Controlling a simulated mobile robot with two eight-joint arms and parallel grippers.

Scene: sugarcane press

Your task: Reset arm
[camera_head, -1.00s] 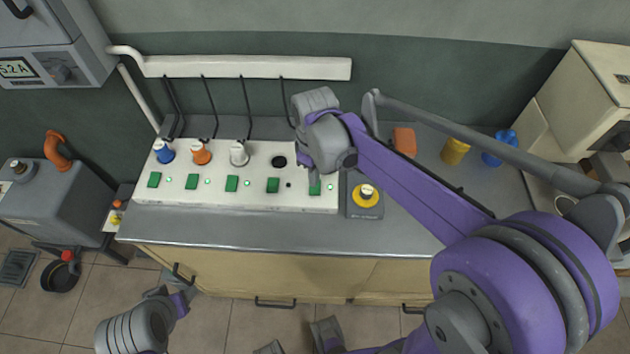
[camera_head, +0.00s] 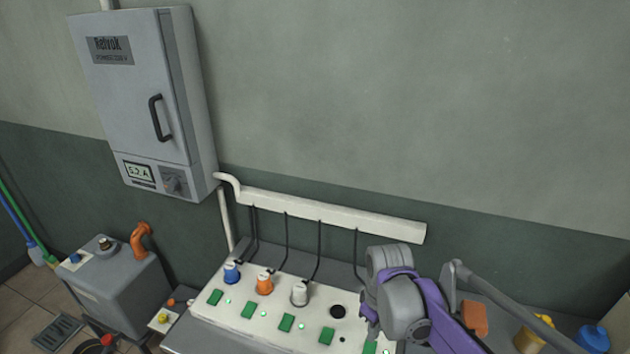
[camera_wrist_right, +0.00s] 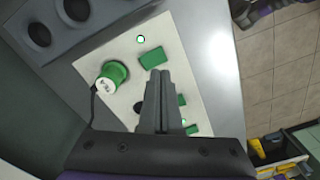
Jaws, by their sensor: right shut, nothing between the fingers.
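My right arm comes in from the lower right of the head view, with its right gripper (camera_head: 368,308) over the right part of the white control panel (camera_head: 262,328). In the right wrist view the gripper's two fingers (camera_wrist_right: 157,74) lie together, shut and empty, over the panel. A green knob with a white cap (camera_wrist_right: 110,78) stands beside the fingertips, apart from them in the picture. In the head view my arm hides that knob. The blue knob (camera_head: 232,273), orange knob (camera_head: 264,284) and white knob (camera_head: 299,293) stand upright on the panel. My left gripper is out of view.
A grey wall cabinet (camera_head: 130,95) with a handle and display hangs at upper left. A white pipe (camera_head: 320,217) with black cables runs behind the panel. A grey tank (camera_head: 115,285) stands at left. Orange (camera_head: 474,318), yellow (camera_head: 533,335) and blue (camera_head: 592,340) items lie at right.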

